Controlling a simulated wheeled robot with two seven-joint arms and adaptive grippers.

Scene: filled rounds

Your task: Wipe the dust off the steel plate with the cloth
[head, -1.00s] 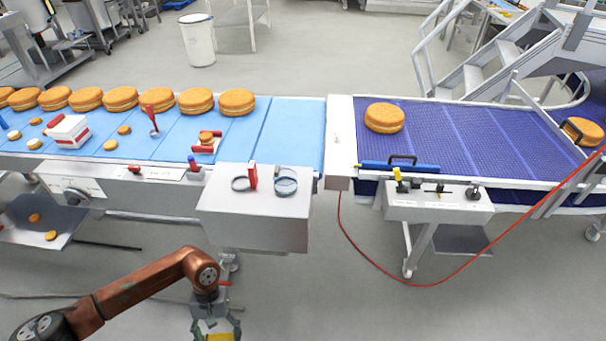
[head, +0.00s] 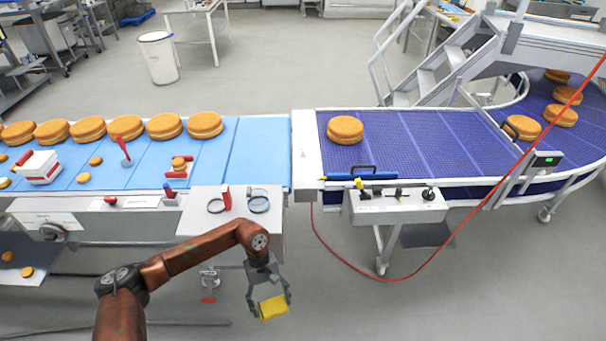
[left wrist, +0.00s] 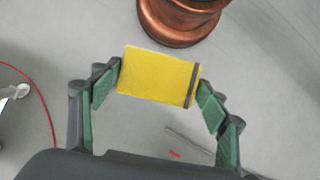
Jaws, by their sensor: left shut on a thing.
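My left gripper (head: 269,301) is shut on a yellow cloth (head: 273,307), which looks like a thick folded pad. It hangs in front of the conveyor line, above the floor. In the left wrist view the cloth (left wrist: 155,76) spans between the two green-padded fingers, with a dark band near its right end. A pale plate (head: 306,155), likely the steel plate, bridges the blue belt and the purple belt. The gripper is below and to the left of it in the head view, well apart. Dust on it is too small to tell. My right gripper is out of view.
A grey box (head: 236,225) with two rings on top juts out near my left arm. A control box (head: 397,207) with knobs fronts the purple belt (head: 420,145). Round cakes (head: 345,129) sit on both belts. A red hose (head: 445,255) loops at the right.

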